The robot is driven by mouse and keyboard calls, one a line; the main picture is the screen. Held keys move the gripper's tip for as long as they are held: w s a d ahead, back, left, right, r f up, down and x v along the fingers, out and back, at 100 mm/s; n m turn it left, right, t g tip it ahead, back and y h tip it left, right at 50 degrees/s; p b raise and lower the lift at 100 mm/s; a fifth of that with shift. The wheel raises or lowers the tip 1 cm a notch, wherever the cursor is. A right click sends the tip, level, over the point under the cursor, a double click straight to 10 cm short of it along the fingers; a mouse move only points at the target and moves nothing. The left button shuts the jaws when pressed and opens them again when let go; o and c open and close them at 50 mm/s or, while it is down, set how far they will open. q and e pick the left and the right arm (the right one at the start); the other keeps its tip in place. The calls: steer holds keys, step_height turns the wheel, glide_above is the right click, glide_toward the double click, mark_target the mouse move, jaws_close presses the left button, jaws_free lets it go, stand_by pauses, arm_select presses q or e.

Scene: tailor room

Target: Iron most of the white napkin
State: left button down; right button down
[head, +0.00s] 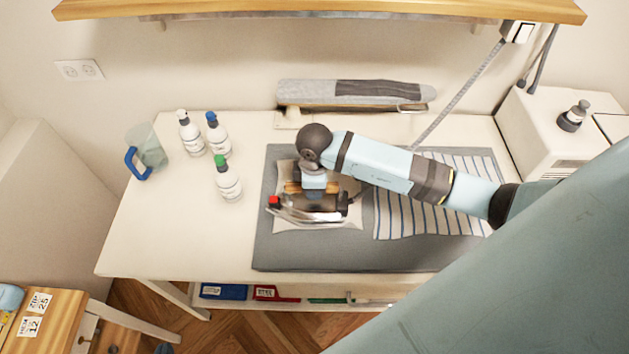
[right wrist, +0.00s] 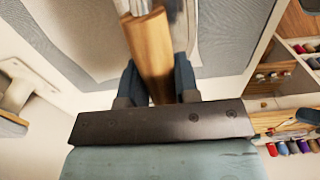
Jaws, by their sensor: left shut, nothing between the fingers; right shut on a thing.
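The white napkin (head: 285,180) lies on the grey mat (head: 290,255), partly hidden under the iron and my arm. The iron (head: 310,214) has a shiny metal base, a wooden handle and a red part at its left end. It is over the napkin with its base down; I cannot tell whether it touches the cloth. My right gripper (head: 314,186) is shut on the iron's handle from above. The right wrist view shows the wooden handle (right wrist: 150,45) between the dark fingers of the right gripper (right wrist: 155,80). My left gripper is not visible.
A striped cloth (head: 440,222) lies right of the napkin. Several bottles (head: 228,180) and a clear jug with a blue handle (head: 135,163) stand on the table's left. A padded grey board (head: 310,92) is at the back. A wooden shelf (head: 320,8) overhangs. The table's left front is clear.

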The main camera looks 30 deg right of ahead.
steer(key=shift+s+a, duration=0.45)
steer(key=shift+s, duration=0.3)
steer(key=shift+s+a, duration=0.45)
steer(key=shift+s, duration=0.25)
steer(key=shift+r, duration=0.1)
step_height(320, 180, up, 7)
stand_by(0.8)
stand_by(0.3)
